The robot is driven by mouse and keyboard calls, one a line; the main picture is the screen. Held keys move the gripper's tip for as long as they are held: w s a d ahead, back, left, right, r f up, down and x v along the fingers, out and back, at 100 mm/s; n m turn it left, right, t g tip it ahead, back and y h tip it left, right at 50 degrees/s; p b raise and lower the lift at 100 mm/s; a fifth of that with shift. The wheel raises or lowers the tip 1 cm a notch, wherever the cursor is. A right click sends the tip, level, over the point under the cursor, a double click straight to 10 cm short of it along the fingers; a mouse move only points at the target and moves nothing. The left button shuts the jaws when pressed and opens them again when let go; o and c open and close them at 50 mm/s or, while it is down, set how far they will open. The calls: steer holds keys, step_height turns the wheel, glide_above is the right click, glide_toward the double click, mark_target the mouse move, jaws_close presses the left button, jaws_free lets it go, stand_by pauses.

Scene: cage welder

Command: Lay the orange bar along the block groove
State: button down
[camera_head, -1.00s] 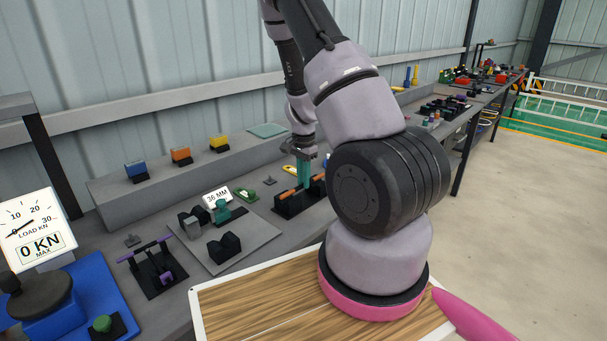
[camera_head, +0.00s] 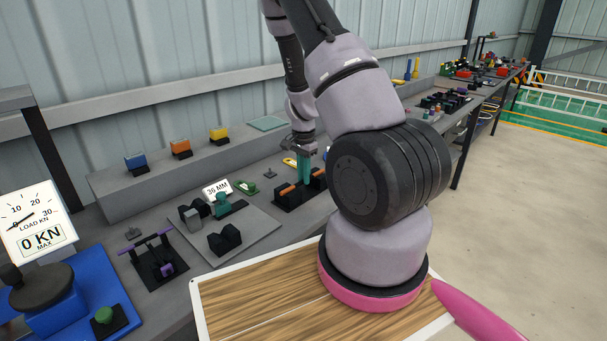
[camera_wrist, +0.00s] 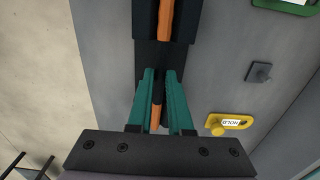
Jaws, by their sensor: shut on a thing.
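The orange bar (camera_head: 287,190) rests in a black two-block rack (camera_head: 293,204) on the grey bench. In the wrist view, one orange length of the bar (camera_wrist: 165,18) lies in the groove of a black block (camera_wrist: 145,22). Its dark middle and other orange end pass between the fingers. My gripper (camera_head: 303,180), with teal fingers, points down and is shut on the bar's middle; it also shows in the wrist view (camera_wrist: 159,80). Two black grooved blocks (camera_head: 224,242) stand on a grey plate (camera_head: 255,228) to the left, both empty of any bar.
A teal-topped piece (camera_head: 222,203) and a "36 MM" sign (camera_head: 216,189) stand by the plate. A green tag (camera_head: 245,187) and yellow hold tag (camera_wrist: 231,122) lie near the rack. Blue, orange and yellow blocks (camera_head: 181,148) sit on the back ledge.

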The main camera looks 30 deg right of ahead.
steer(key=shift+f, duration=0.1)
steer(key=c, duration=0.8)
jaws_free()
steer(key=shift+o, duration=0.2)
step_height(320, 180, up, 11)
steer(key=s+a+r+n+t+y, duration=0.1)
steer(key=s+a+r+n+t, duration=0.2)
steer(key=r, duration=0.6)
steer(key=s+a+r+n+y, duration=0.25)
steer(key=a+r, duration=0.35)
steer(key=r, duration=0.3)
steer(key=s+a+r+n+t, duration=0.2)
steer(key=s+r, duration=0.4)
steer(key=s, duration=0.1)
steer(key=s+a+r+n+t+h, duration=0.1)
steer(key=s+a+r+n+t, duration=0.1)
steer(key=s+r, duration=0.3)
steer(key=shift+s+a+r, duration=0.15)
steer(key=shift+s+r, duration=0.2)
steer(key=shift+s, duration=0.75)
